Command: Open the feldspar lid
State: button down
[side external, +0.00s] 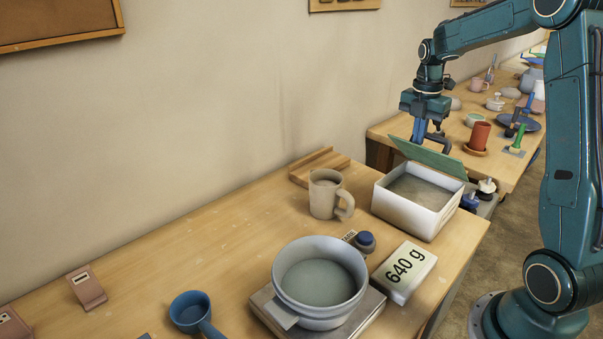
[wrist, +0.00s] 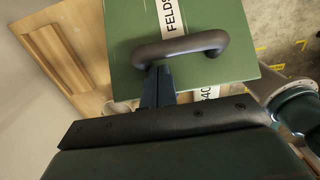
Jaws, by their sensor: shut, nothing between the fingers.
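The feldspar lid (side external: 430,158) is a green panel standing tilted up along the far edge of a white box (side external: 410,209), whose inside with greyish contents shows. In the wrist view the lid (wrist: 190,95) has a white label reading "FELDS" and a dark curved handle (wrist: 181,47). My gripper (side external: 418,141) is on the lid's outer side, beside the handle. In the wrist view my gripper (wrist: 159,70) is shut with nothing between the fingers. The fingertips meet the handle's near side; I cannot tell whether they pass under it.
A mug (side external: 324,194), a wooden rack (side external: 319,166), a blue-topped stopper (side external: 365,242), a "640 g" block (side external: 404,272) and a pot (side external: 320,284) on a scale stand near the box. A blue pan (side external: 190,312) is at front left. A second table (side external: 385,131) with pottery stands behind.

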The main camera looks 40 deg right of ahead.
jog(key=a+f+h, duration=0.1)
jog(key=a+f, duration=0.7)
jog(key=a, duration=0.1)
jog(key=shift+f, duration=0.15)
dwell(0.4)
jog(key=shift+a, duration=0.1)
